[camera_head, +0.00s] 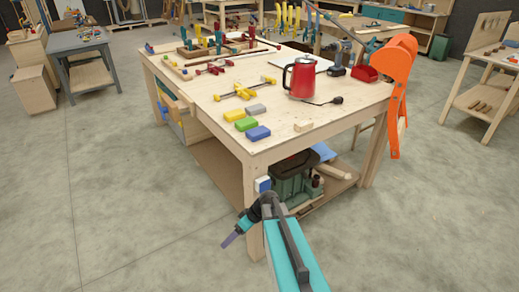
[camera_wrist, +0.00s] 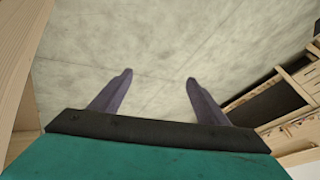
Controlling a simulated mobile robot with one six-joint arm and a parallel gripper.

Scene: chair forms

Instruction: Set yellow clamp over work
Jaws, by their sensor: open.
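Yellow-ended bar clamps (camera_head: 245,91) lie on the wooden workbench (camera_head: 200,92), near its middle. Which clamp is the yellow one meant, and which piece is the work, I cannot tell for sure. My gripper (camera_head: 232,236) is low in front of the bench's near corner, apart from the clamps. In the wrist view its two purple fingers (camera_wrist: 158,78) are spread apart, with only bare floor between them. No clamp shows in the wrist view.
On the bench are a red kettle (camera_head: 302,79), a drill (camera_head: 338,64), a red bin (camera_head: 366,73), coloured blocks (camera_head: 246,124) and a small wood block (camera_head: 303,126). An orange chair form (camera_head: 395,75) stands at the right edge. Concrete floor at left is free.

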